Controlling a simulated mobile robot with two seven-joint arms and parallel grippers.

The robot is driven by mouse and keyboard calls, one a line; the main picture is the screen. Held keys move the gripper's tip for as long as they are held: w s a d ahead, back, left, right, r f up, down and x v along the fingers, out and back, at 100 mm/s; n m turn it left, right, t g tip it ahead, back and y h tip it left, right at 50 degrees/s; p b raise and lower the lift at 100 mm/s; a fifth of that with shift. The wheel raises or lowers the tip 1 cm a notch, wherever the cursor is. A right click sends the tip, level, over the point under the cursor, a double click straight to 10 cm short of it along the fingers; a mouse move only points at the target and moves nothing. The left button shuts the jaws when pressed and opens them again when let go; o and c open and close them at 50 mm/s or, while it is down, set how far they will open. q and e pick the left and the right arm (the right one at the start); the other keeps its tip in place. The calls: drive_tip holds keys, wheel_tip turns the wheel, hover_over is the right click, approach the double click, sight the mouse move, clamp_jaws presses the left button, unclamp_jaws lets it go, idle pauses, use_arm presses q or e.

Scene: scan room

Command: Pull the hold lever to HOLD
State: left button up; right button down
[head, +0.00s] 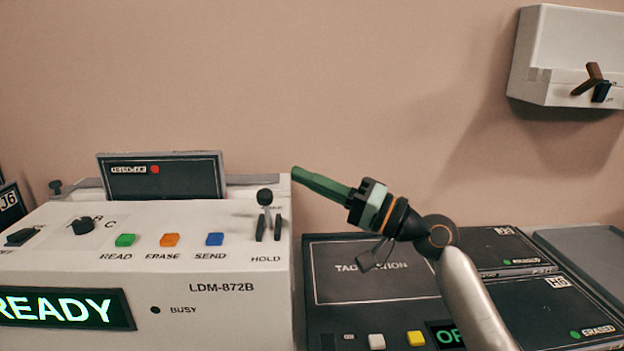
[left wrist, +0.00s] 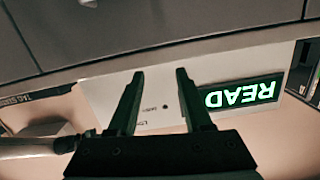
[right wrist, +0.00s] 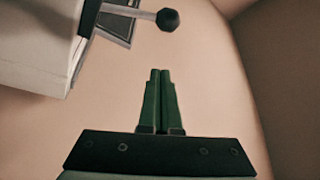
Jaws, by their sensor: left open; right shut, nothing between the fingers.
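My left gripper (left wrist: 158,74) is open and empty, and out of the head view.
READ (head: 125,240), ERASE (head: 170,240) and SEND (head: 214,239) buttons sit left of the lever. The tag station (head: 330,275) lies to the right. A white wall box (head: 565,50) hangs upper right.

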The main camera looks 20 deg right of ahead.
use_arm(q)
wheel_tip(320, 180, up, 8)
drive_tip(key=m+t+h+b, duration=0.1)
drive_tip(key=t, duration=0.2)
drive_tip(key=shift+d+f+m+h, duration=0.25)
drive_tip(key=shift+d+m+h, duration=0.05)
drive_tip(key=shift+d, duration=0.1)
use_arm(e)
drive_tip(key=v, duration=1)
drive_tip(key=shift+r, duration=0.4)
drive_tip(key=shift+s+d, duration=0.1)
drive_tip(key=shift+s, duration=0.05)
